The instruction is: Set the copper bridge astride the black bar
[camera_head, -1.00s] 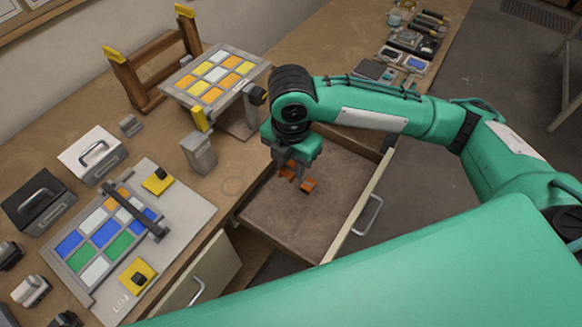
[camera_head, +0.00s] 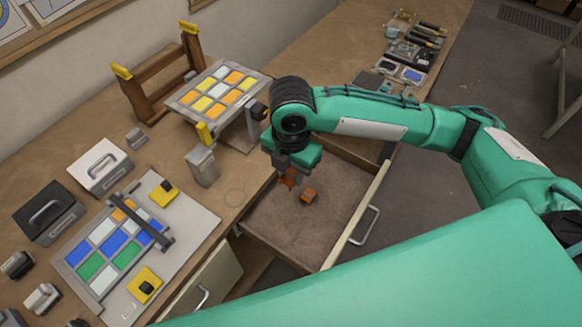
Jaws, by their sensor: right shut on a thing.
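The copper bridge (camera_head: 308,195) is an orange-brown piece low in the open drawer. My right gripper (camera_head: 295,181) comes down into the drawer from above and is shut on it; the gripper partly hides it. The black bar (camera_head: 142,220) lies across the colored glass panel (camera_head: 113,246) on the pale board at the lower left, well to the left of my right gripper. My left gripper is not in view.
The open drawer (camera_head: 327,235) has a raised front with a handle. A tilted panel of yellow and orange panes (camera_head: 219,91) stands behind, beside a wooden rack (camera_head: 157,85). A grey block (camera_head: 202,166) stands left of the drawer. Yellow pads (camera_head: 162,192) flank the bar.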

